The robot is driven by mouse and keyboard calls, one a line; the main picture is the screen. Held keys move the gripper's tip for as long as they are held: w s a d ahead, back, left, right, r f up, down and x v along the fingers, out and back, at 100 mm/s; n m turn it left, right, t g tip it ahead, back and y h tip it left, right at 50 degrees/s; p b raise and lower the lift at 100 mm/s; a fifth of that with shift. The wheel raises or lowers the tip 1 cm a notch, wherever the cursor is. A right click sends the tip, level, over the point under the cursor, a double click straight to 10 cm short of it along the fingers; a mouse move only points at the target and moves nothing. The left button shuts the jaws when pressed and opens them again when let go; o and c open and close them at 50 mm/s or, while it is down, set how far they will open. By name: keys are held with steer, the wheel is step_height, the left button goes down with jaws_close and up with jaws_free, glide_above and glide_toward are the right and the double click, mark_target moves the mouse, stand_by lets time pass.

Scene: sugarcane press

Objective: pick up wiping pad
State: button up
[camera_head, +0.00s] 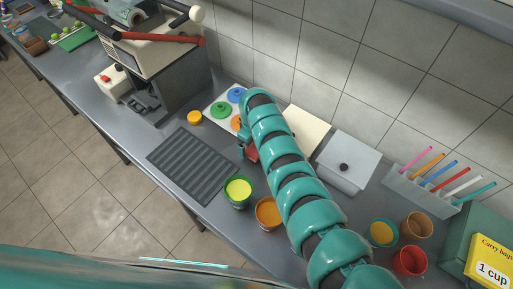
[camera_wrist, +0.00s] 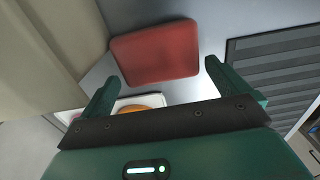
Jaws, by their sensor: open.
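The wiping pad, a flat red rounded rectangle (camera_wrist: 155,52), lies on the grey counter in the wrist view. In the head view only a small red patch (camera_head: 252,152) shows beside my arm, and the arm hides the rest. My gripper (camera_wrist: 158,75) is open, its two green fingers spread. The pad appears between and beyond the fingertips, and nothing is held. I cannot tell how high the fingers are above the pad. In the head view the gripper end is mostly hidden behind the arm.
A ribbed dark mat (camera_head: 192,165) lies left of the arm. A yellow-filled cup (camera_head: 238,191) and an orange-filled cup (camera_head: 268,212) stand close to it. A white tray with coloured lids (camera_head: 220,109) is behind; cream (camera_head: 306,131) and grey (camera_head: 347,163) boxes stand by the wall.

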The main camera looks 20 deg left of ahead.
steer(key=c, duration=0.8)
steer(key=shift+s+a+b, duration=0.15)
steer(key=shift+s+b, duration=0.05)
steer(key=shift+b, duration=0.15)
steer(key=shift+a+r, duration=0.1)
steer(key=shift+a+r+b, duration=0.1)
steer(key=shift+r+b, duration=0.45)
steer(key=shift+r, duration=0.1)
step_height(320, 180, up, 5)
steer(key=b, duration=0.2)
steer(key=shift+b, duration=0.3)
steer(key=s+a+b, duration=0.3)
steer(key=s+a, duration=0.2)
steer(key=a, duration=0.3)
steer(key=s+a+b, duration=0.3)
steer(key=s+a, duration=0.2)
steer(key=a, duration=0.3)
steer(key=shift+a+r+b, duration=0.15)
steer(key=shift+a+b, duration=0.05)
steer(key=shift+b, duration=0.1)
